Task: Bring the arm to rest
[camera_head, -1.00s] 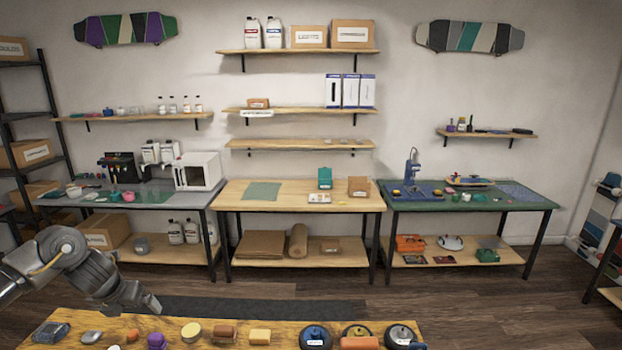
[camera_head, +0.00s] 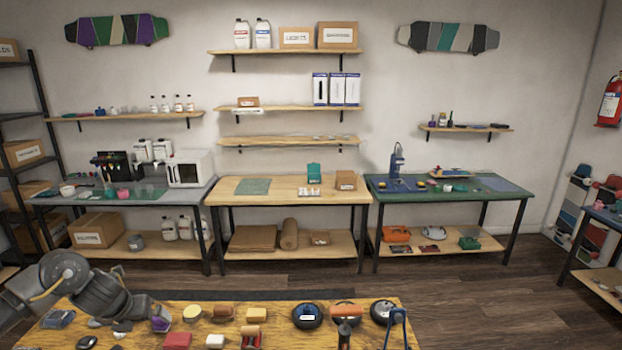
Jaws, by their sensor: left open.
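My left arm comes in from the lower left. Its gripper (camera_head: 152,314) is open over the left part of the near wooden table (camera_head: 280,316), close to a purple item (camera_head: 160,324). I cannot tell whether the fingertips touch that item. Nothing is clearly held between the jaws. My right gripper is out of view.
The near table carries a yellow round item (camera_head: 192,312), a red block (camera_head: 177,340), dark round items (camera_head: 307,315) and a blue-framed tool (camera_head: 397,322). Workbenches (camera_head: 290,188) stand along the wall. Dark floor (camera_head: 450,290) is clear at right.

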